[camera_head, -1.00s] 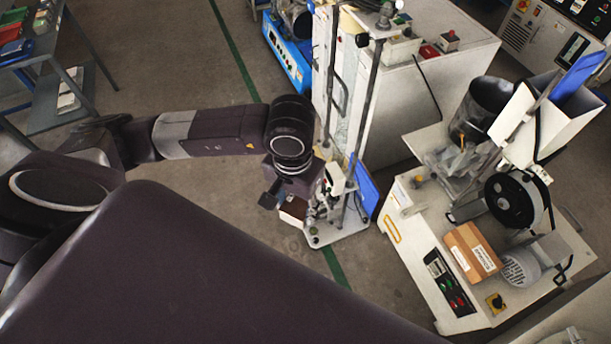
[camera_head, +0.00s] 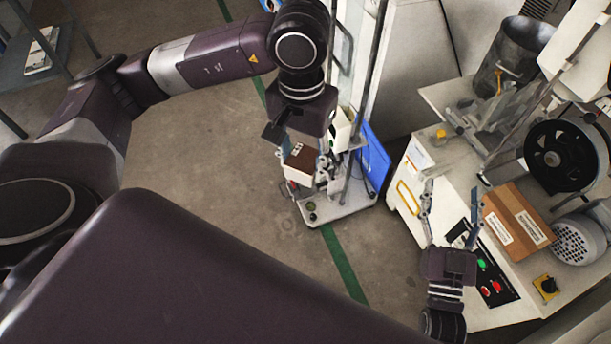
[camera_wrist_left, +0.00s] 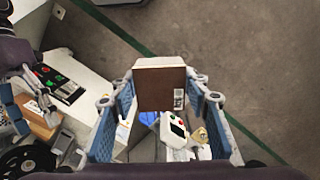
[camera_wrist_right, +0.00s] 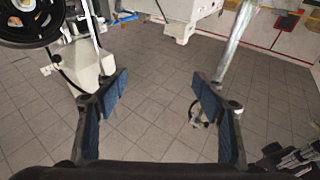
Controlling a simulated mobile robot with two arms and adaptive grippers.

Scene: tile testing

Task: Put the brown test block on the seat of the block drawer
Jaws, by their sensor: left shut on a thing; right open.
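The brown test block (camera_head: 302,160) is between the fingers of my left gripper (camera_head: 300,150), at the small test stand in the head view. In the left wrist view the block (camera_wrist_left: 160,90) sits between the two blue-padded fingers, with a small white label on its face. A pale part (camera_head: 297,178) shows right under the block; I cannot tell whether it is the block drawer or its seat, or whether the block touches it. My right gripper (camera_head: 452,192) is open and empty, in front of the white machine; its spread fingers also show in the right wrist view (camera_wrist_right: 160,95).
The test stand has a white base plate (camera_head: 345,207), upright rods and a blue panel (camera_head: 373,160) close to the left gripper. The white machine (camera_head: 408,168) at right carries an orange-brown box (camera_head: 518,222), a black wheel and a metal cylinder. Floor left of the stand is clear.

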